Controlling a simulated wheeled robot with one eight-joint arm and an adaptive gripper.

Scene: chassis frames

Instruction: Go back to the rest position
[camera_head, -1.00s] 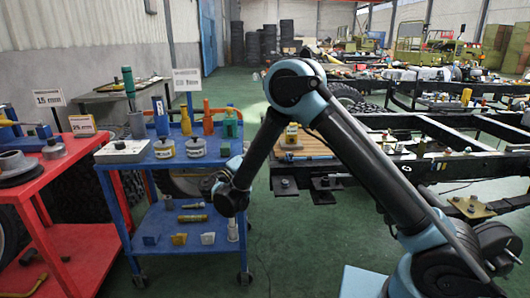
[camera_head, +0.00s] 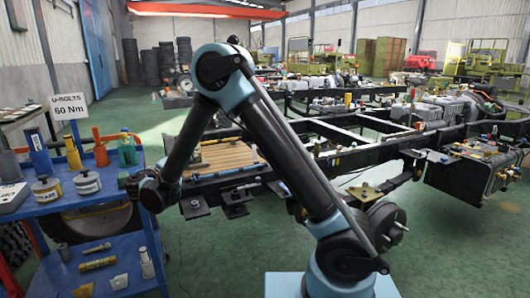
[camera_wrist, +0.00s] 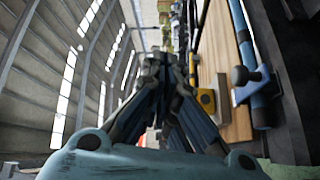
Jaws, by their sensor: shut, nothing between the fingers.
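My gripper (camera_head: 140,184) hangs at the end of my bent arm in the head view, to the right of the blue cart and left of the wooden board on the chassis frame. Its fingertips are too small and dark there to make out well. In the wrist view my gripper (camera_wrist: 165,65) points away from the camera with its fingers together and nothing visible between them. I cannot tell from the head view whether it touches anything.
The blue cart (camera_head: 88,203) holds grey tins, coloured bottles and a "U-BOLTS 60 Nm" sign (camera_head: 68,107). The wooden board (camera_head: 228,158) lies on the black chassis frame (camera_head: 345,140). Green floor (camera_head: 455,235) is open at the lower right.

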